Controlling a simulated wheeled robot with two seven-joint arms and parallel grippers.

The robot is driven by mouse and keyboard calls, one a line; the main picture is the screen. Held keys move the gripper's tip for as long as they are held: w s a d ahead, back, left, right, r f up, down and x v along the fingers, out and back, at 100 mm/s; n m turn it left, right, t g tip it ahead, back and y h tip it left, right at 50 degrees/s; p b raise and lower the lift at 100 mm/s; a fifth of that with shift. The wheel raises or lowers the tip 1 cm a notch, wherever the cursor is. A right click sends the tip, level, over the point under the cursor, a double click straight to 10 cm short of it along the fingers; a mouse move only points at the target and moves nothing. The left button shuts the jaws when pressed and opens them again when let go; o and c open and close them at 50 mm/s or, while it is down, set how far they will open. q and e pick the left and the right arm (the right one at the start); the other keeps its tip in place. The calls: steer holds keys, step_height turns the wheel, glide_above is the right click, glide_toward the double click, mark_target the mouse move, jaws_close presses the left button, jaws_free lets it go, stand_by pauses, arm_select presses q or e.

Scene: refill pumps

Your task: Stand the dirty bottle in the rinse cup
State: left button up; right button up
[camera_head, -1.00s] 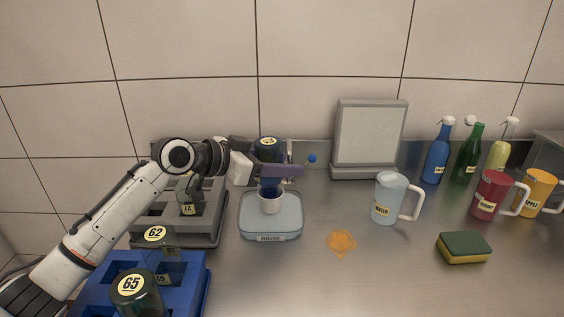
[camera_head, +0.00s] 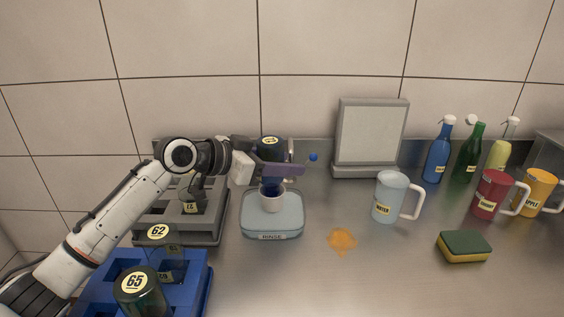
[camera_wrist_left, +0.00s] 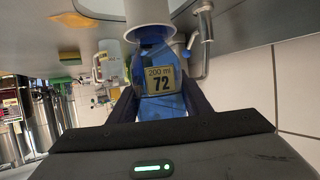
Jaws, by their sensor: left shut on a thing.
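In the left wrist view the bottle (camera_wrist_left: 160,80) carries a label reading 200 ml and 72, and sits between the two fingers. The bottle's lower end is at the mouth of the white rinse cup (camera_head: 272,201), and looks partly inside it. The cup stands on the pale blue pad marked RINSE (camera_head: 272,224). The bottle looks about upright; whether it touches the cup's bottom is hidden. My right gripper is not in view.
A grey rack (camera_head: 150,231) and a blue rack (camera_head: 205,285) with bottles stand at the left. A water mug (camera_head: 387,198), an orange spill (camera_head: 342,240) and a sponge (camera_head: 463,246) lie to the right. A blue-knobbed tap (camera_head: 313,157) is close behind the gripper.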

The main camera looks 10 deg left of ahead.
arm_select(q)
steer(key=shift+s+d+f, duration=0.15)
steer(key=shift+d+f, duration=0.2)
steer(key=shift+f, duration=0.05)
steer(key=o, duration=1.2)
steer(key=shift+s+r, duration=0.1)
steer(key=shift+s, duration=0.05)
steer(key=shift+a, duration=0.1)
steer(key=r+p, duration=0.1)
steer(key=r, duration=0.2)
steer(key=r+p, duration=0.2)
steer(key=r, duration=0.1)
steer(key=r+p, duration=0.2)
steer(key=r, duration=0.1)
steer(key=shift+w, duration=0.35)
